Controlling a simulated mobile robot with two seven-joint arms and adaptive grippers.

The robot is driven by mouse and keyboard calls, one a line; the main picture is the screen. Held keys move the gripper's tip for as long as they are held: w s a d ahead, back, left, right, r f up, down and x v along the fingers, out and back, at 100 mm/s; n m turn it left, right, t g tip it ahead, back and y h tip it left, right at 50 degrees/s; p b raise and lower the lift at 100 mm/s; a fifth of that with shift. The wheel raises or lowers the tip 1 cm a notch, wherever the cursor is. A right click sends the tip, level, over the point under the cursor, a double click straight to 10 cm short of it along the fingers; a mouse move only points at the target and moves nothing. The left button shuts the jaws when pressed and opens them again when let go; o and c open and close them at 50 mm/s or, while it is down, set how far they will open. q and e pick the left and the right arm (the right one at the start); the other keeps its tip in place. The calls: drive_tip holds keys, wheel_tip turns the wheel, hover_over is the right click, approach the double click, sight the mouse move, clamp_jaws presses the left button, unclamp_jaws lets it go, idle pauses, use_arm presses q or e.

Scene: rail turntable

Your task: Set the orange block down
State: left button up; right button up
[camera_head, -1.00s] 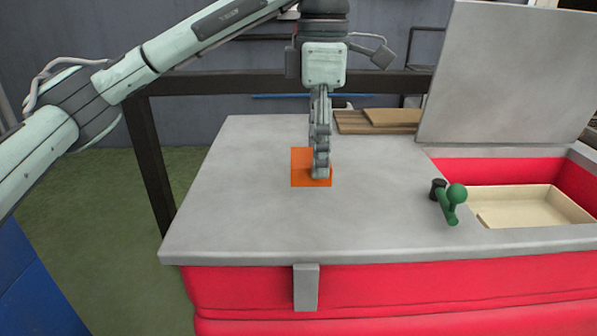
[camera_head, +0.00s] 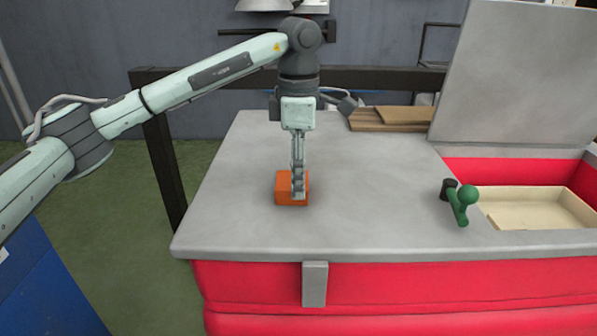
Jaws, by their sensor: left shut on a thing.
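The orange block (camera_head: 283,190) is at the left-middle of the grey tabletop (camera_head: 360,210). My left gripper (camera_head: 298,194) points straight down and is shut on the orange block, with its fingers covering part of the block's near side and top. The block looks level and at or very near the tabletop; I cannot tell whether it touches. My right gripper is not in view.
Brown boards (camera_head: 395,118) lie at the back. The front of the tabletop is free.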

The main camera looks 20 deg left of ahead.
use_arm(q)
drive_tip(key=shift+f, duration=0.1)
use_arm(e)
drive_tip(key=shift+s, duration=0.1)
use_arm(q)
drive_tip(key=o, duration=1)
drive_tip(key=shift+o, duration=0.9)
drive_tip(key=shift+r, duration=0.45)
wheel_tip(320, 180, up, 11)
drive_tip(key=shift+r, duration=0.2)
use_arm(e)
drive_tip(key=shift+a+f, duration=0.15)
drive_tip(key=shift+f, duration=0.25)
